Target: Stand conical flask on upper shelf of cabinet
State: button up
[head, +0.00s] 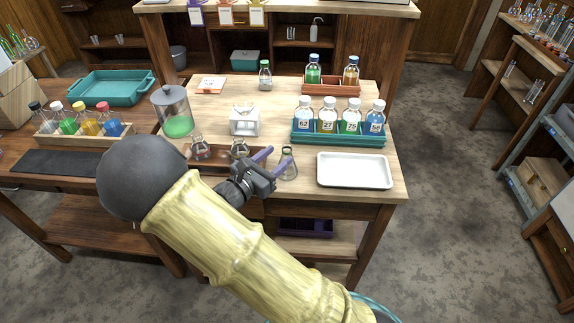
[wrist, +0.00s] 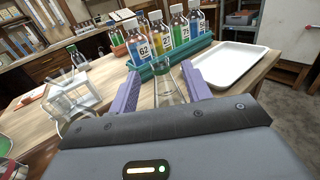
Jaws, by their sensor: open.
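A clear conical flask (head: 288,165) stands upright near the front edge of the wooden table, left of the white tray. My gripper (head: 273,168) is open, its two purple fingers pointing toward this flask. In the wrist view the flask (wrist: 170,88) shows between the open fingers (wrist: 160,72), not gripped; whether a finger touches it I cannot tell. Two more conical flasks, one left (head: 200,149) and one nearer (head: 239,149), stand on the table left of my gripper.
A white tray (head: 355,184) lies right of the flask. A teal rack (head: 338,139) of numbered bottles stands behind it. A white stand (head: 244,120) and a jar with green liquid (head: 174,112) are left of the rack.

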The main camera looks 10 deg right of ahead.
aim_at(284, 152)
jog(key=shift+d, duration=0.1)
jog(key=x, duration=0.5)
jog(key=shift+w+d+f, duration=0.1)
jog(key=shift+w+f, duration=0.05)
jog(key=shift+c, duration=0.5)
grip_shut()
